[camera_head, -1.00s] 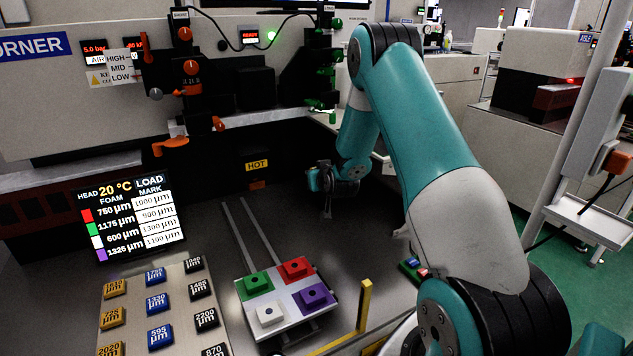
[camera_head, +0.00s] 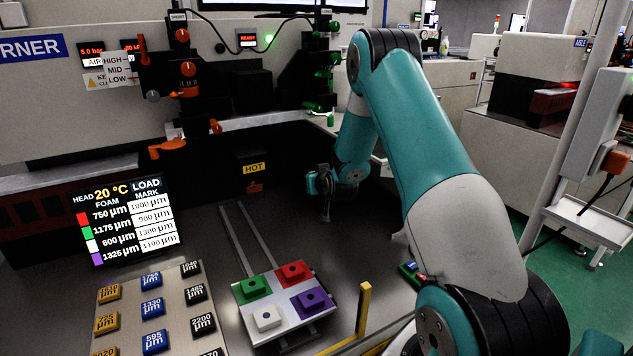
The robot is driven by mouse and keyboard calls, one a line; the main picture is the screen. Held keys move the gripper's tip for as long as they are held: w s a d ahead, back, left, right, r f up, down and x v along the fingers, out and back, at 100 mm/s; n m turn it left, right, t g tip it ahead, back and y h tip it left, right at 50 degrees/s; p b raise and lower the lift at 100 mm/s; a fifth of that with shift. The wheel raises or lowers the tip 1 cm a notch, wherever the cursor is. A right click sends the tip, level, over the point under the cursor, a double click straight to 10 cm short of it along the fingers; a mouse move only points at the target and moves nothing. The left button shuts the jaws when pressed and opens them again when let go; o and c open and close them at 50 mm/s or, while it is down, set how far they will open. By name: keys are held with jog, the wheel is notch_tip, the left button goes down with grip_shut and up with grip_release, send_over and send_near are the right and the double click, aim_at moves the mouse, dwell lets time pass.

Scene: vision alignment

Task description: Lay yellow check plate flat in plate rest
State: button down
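My gripper (camera_head: 326,212) hangs above the dark metal bench, beyond the four-coloured block, with its fingers pointing down. Nothing shows between the fingers, but they are too small and dark to tell whether they are open or shut. A thin yellow upright piece (camera_head: 363,309) stands at the bench's front, right of the four-coloured block. A yellow strip runs from its foot toward the bottom edge. I cannot tell whether this is the yellow check plate or part of a fixture. No plate rest can be clearly made out.
A white block (camera_head: 287,322) with green, red, white and purple pads stands at front centre, by two rails. A tray (camera_head: 180,325) of labelled tiles lies left, below a display (camera_head: 128,222). A machine with orange knobs (camera_head: 188,68) stands behind. Bare bench surrounds my gripper.

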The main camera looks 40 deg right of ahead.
jog(key=shift+f+b, duration=0.3)
jog(key=shift+b, duration=0.05)
dwell(0.3)
jog(key=c, duration=0.8)
grip_release()
jog(key=shift+c, duration=0.2)
jog(key=b+v, duration=0.2)
jog(key=v, duration=1.5)
jog(key=shift+s+r, duration=0.15)
jog(key=shift+s, duration=0.05)
